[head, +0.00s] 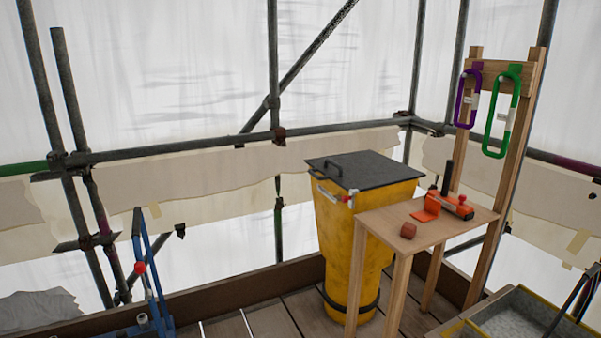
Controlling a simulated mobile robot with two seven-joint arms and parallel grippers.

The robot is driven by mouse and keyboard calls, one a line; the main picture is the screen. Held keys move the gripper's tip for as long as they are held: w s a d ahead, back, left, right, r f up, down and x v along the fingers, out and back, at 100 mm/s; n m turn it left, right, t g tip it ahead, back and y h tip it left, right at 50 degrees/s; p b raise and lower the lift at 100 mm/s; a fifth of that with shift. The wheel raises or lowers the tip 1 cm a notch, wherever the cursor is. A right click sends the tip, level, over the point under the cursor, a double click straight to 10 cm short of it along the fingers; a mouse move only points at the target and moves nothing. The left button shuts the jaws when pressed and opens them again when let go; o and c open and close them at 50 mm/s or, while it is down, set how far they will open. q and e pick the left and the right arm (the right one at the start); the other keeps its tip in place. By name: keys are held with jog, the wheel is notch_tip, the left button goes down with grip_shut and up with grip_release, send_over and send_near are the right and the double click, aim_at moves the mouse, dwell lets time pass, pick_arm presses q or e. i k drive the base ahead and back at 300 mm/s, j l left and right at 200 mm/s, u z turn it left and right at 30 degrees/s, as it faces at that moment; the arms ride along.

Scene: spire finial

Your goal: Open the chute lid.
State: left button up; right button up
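The chute is a tall yellow tapered bin (340,255) standing on the plank deck. Its dark grey flat lid (370,170) lies shut across the top. A dark bar handle (330,163) stands up from the lid near its left edge. A metal fitting with red ends (332,193) sits on the front rim just under the lid; whether it is fastened I cannot tell. Neither of my grippers shows in the head view.
Purple (460,112) and green (490,130) carabiners hang on a wooden rack. A blue frame (145,265) stands at left; a tub (520,318) is lower right.

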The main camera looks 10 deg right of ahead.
aim_at(362, 171)
jog(key=i, duration=1.4)
jog(key=i+u, duration=0.2)
jog(key=i, duration=0.35)
jog(key=i+l+u, duration=0.2)
jog(key=i, duration=0.35)
